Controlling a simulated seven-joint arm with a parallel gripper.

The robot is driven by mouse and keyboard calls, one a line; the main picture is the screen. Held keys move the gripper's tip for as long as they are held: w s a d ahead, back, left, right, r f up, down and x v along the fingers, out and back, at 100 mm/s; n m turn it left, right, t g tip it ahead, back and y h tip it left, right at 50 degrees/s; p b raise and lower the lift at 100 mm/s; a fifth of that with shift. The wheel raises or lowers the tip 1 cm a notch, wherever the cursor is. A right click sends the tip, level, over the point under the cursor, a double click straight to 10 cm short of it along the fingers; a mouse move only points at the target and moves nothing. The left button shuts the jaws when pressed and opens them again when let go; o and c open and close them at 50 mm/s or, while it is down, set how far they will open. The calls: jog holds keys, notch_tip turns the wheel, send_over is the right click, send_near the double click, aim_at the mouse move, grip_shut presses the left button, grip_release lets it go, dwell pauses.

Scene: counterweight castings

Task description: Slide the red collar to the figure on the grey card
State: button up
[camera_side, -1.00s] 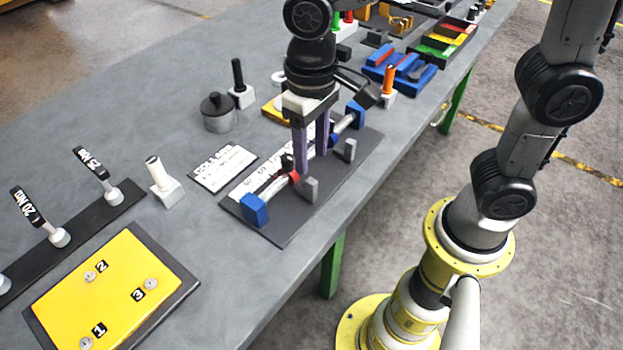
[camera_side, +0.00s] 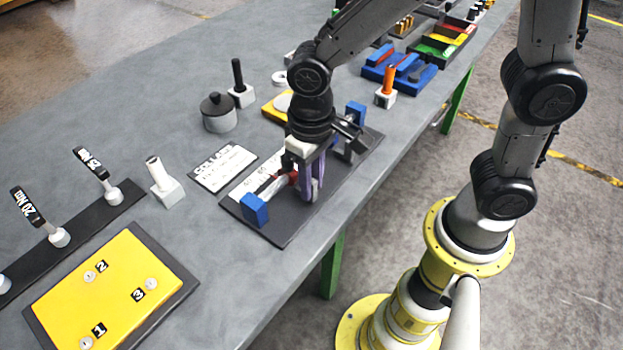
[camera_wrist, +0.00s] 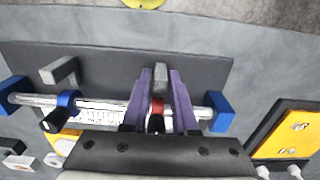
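The red collar (camera_side: 293,178) sits on a metal rod (camera_wrist: 110,102) held between two blue end blocks (camera_side: 255,210). In the wrist view the red collar (camera_wrist: 157,106) shows between my purple fingers, with a black knob on it. My gripper (camera_side: 312,192) is low at the rod, on its near side in the side view. Its fingers (camera_wrist: 162,74) stand apart, with a grey post (camera_wrist: 161,77) showing between their tips. I see no clear grip on the collar. The card (camera_side: 224,166) lies left of the fixture; its lower text is too small to read.
A blue collar (camera_wrist: 68,100) with a black knob is farther along the rod. A white scale strip (camera_wrist: 97,117) lies beside the rod. Another grey post (camera_wrist: 60,72) stands on the dark base plate (camera_side: 285,232). A yellow plate (camera_side: 115,290) and a white-handled peg (camera_side: 160,180) are at left.

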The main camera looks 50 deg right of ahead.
grip_shut()
jog(key=shift+r, duration=0.1)
dwell(1.0)
